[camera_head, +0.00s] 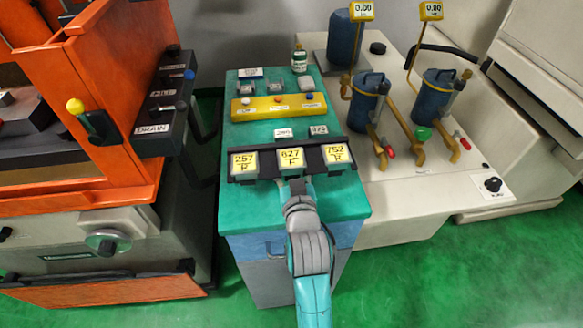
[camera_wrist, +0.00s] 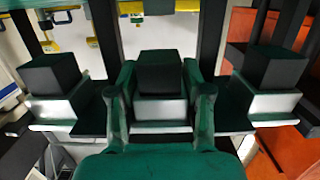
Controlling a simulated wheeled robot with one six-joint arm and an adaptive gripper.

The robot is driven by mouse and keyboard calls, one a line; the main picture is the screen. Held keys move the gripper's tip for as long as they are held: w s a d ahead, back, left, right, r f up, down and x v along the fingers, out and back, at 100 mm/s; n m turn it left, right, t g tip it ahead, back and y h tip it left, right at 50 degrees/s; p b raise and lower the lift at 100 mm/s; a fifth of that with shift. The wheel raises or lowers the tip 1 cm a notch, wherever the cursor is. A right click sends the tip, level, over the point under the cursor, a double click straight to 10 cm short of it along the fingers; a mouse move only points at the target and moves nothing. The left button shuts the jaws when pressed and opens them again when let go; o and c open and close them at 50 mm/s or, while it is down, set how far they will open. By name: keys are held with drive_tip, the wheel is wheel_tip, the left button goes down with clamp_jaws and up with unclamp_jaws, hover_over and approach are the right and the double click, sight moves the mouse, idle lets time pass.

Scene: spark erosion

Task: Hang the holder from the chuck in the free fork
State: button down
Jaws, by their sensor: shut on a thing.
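A black fork rack (camera_head: 325,145) runs across the green-topped cabinet, with yellow labels 257 R, 627 F and 752 R. My gripper (camera_head: 297,190) is at the middle label (camera_head: 290,157). In the wrist view my gripper (camera_wrist: 160,98) is shut on the middle holder (camera_wrist: 160,107), a pale metal block with a dark block on it, one finger on each side. Similar holders stand at the left (camera_wrist: 55,105) and right (camera_wrist: 272,104) positions. The middle holder is level with them; whether it rests in its fork is hidden. I cannot make out the chuck.
An orange machine (camera_head: 110,60) with a dark control panel stands left of the cabinet (camera_head: 335,200). A yellow strip (camera_head: 278,107) with buttons and a small bottle (camera_head: 299,60) lie behind the rack. A beige unit (camera_head: 420,185) with blue canisters stands right.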

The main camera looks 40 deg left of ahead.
idle(0.3)
unclamp_jaws()
drive_tip(key=shift+f, duration=0.1)
idle(0.7)
drive_tip(key=shift+f+v, duration=0.25)
drive_tip(key=shift+v, duration=1.4)
drive_tip(key=shift+f+v, duration=0.25)
drive_tip(key=shift+v, duration=1.4)
drive_tip(key=shift+f+v, duration=0.3)
drive_tip(key=shift+v, duration=1.35)
drive_tip(key=shift+s, duration=0.1)
drive_tip(key=shift+d, duration=0.15)
